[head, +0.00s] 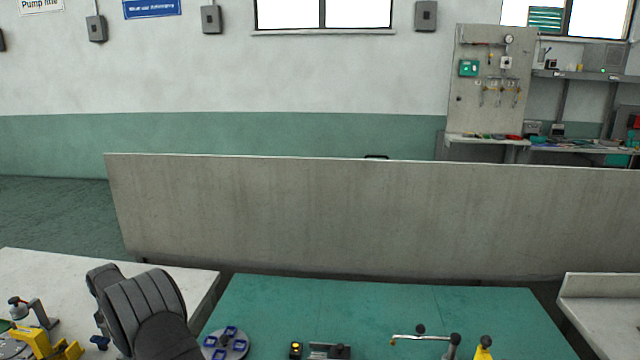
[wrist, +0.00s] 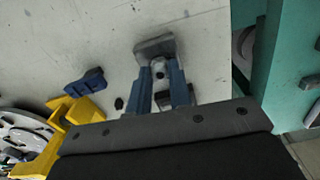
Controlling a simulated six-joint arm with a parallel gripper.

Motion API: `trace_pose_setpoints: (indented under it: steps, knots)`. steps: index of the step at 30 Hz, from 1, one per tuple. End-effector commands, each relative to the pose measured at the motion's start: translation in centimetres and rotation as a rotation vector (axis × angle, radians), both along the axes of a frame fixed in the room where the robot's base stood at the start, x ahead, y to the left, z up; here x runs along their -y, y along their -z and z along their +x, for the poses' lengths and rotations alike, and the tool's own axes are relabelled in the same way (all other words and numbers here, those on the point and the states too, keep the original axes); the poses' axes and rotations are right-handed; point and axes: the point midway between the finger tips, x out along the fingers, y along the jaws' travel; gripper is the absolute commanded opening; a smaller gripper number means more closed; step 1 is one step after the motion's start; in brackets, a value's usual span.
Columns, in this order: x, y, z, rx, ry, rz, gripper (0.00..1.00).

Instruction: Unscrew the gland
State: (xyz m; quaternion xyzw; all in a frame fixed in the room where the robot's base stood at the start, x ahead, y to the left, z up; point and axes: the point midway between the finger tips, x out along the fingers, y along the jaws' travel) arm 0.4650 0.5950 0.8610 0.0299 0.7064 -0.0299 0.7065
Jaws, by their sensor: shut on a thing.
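In the wrist view, my gripper (wrist: 160,78) has its two blue fingers closed on a small grey metal part (wrist: 159,71) with a round, dark-centred end. This part appears to be the gland, but it is small and partly covered by the fingers. A flat grey block (wrist: 155,45) shows just past the fingertips, over the pale table top (wrist: 110,40). I cannot tell how the two join or whether the threads are engaged. In the head view, my dark arm hides this spot, and I cannot make out the fingers clearly.
Left of my gripper are a blue piece (wrist: 85,82), a yellow bracket (wrist: 70,118) and a pale wheel (wrist: 22,135). The green table (head: 390,300) holds a round plate with blue blocks (head: 225,343) and a metal handle (head: 425,338). A grey partition (head: 370,215) stands behind.

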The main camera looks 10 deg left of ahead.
Motion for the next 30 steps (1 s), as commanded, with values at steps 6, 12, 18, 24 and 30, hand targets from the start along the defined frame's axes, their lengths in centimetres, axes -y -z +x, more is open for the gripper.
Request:
trace_pose_setpoints:
  steps: [6, 12, 18, 24, 30]
  knots:
    - [0.0, 0.0, -0.01, 0.0, -0.101, 0.0, 0.02]
    - [0.0, -0.01, -0.01, 0.0, -0.33, 0.0, 0.02]
    - [0.0, -0.02, -0.01, 0.0, -0.539, 0.0, 0.02]
    - [0.0, -0.03, -0.01, 0.0, -0.613, 0.0, 0.02]
    - [0.01, -0.02, -0.01, 0.0, -0.611, 0.0, 0.28]
